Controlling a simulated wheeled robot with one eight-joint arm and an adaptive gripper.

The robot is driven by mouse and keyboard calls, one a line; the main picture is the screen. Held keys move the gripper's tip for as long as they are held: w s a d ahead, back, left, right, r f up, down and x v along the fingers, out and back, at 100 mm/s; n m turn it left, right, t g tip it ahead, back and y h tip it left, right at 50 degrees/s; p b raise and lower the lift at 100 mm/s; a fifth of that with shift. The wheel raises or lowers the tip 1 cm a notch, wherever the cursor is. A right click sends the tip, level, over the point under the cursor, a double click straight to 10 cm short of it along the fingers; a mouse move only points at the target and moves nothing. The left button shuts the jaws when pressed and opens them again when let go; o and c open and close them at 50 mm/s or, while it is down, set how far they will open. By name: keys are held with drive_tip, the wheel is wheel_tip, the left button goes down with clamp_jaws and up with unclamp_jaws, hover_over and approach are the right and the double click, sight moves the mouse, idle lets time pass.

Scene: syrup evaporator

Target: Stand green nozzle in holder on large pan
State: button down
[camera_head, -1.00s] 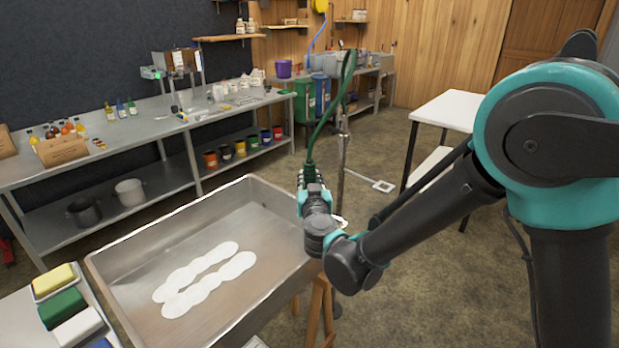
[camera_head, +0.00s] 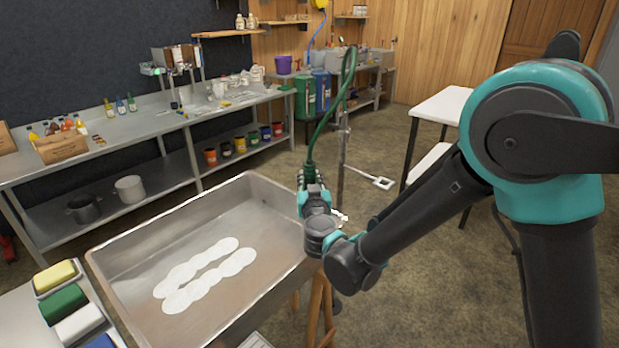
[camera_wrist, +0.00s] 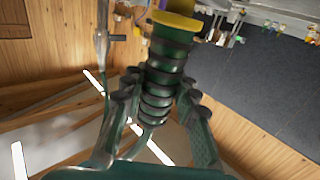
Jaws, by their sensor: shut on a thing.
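My gripper (camera_head: 311,182) is shut on the green nozzle (camera_head: 309,167) near the right rim of the large pan (camera_head: 215,196). In the wrist view the ribbed dark green nozzle (camera_wrist: 163,72), with a yellow end, sits between the two fingers (camera_wrist: 158,96). A green hose (camera_head: 333,103) rises from the nozzle and loops over beside a metal stand. The pan is a wide, shallow metal tray with overlapping white round patches on its floor. My gripper and wrist hide part of the pan's right rim. I cannot make out the holder.
A long metal bench (camera_head: 140,122) with bottles and jars runs along the wall. A white table (camera_head: 449,105) is at right. Coloured sponges (camera_head: 63,306) lie at lower left.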

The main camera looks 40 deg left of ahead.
drive_tip(key=c, duration=1.1)
unclamp_jaws()
drive_tip(key=v, duration=1.2)
